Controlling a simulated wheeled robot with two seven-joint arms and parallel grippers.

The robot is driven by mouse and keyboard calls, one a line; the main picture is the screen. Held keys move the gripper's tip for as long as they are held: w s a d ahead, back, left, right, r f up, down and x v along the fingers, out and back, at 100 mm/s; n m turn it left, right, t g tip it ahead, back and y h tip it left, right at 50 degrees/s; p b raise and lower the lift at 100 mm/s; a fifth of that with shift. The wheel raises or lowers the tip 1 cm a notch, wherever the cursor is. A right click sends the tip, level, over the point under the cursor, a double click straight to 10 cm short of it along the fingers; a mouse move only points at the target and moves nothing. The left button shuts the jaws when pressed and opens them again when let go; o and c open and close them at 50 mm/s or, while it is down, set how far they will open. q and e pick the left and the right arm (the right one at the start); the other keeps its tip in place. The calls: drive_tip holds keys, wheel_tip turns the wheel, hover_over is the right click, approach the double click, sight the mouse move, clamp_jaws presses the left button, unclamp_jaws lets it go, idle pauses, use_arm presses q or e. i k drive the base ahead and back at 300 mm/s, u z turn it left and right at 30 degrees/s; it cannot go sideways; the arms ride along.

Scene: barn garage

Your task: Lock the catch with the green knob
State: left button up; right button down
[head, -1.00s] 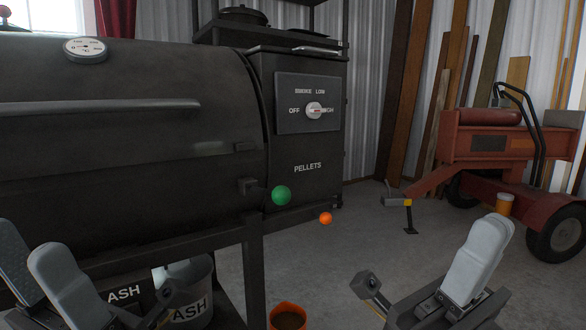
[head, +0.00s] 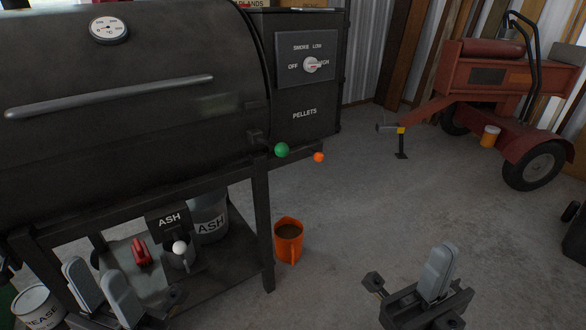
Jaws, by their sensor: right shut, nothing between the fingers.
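The green knob (head: 281,150) is a round ball at the lower right end of the black smoker barrel (head: 120,110), beside the pellet box (head: 305,95). A small dark catch block (head: 256,138) sits just left of it on the barrel's edge. I cannot tell the catch's exact position. My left gripper (head: 97,282) is low at the left, in front of the lower shelf, its two grey fingers apart with nothing seen between them. My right gripper (head: 437,270) is low at the right over the floor, shut and empty. Both are well away from the green knob.
An orange knob (head: 318,157) sits just right of the green one. Below are an orange bucket (head: 289,240), an ash bucket (head: 209,215) and a white knob (head: 179,248). A red trailer-like machine (head: 490,90) stands back right. The middle floor is clear.

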sight(281, 149)
drive_tip(key=u, duration=0.55)
drive_tip(key=k, duration=0.65)
drive_tip(key=u, duration=0.6)
drive_tip(key=i, duration=1.35)
drive_tip(key=z, duration=0.7)
